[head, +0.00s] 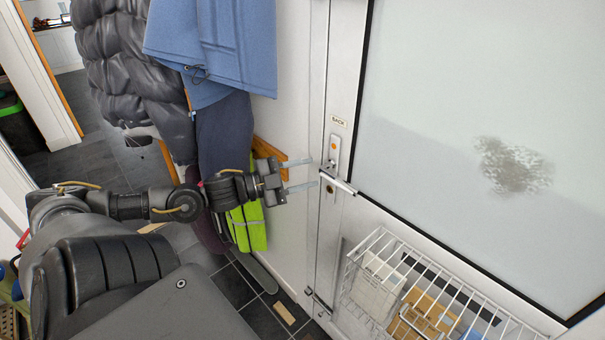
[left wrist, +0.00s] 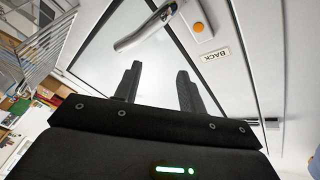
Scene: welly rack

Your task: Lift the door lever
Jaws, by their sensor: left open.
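The door lever (head: 340,184) is a silver bar on a pale handle plate (head: 334,150) near the left edge of the white door. It reaches toward the glass. In the left wrist view the lever (left wrist: 145,32) is at the top, beyond the fingertips. My left gripper (head: 313,172) is just left of the lever with its two fingers apart, pointing at it. In the left wrist view the gap between the fingers (left wrist: 158,70) is empty. I cannot tell whether a fingertip touches the lever. My right gripper is not in view.
A white wire basket (head: 352,268) hangs low on the door, holding papers. A large glass pane (head: 450,90) fills the upper door. A BACK label (head: 339,121) is above the handle plate.

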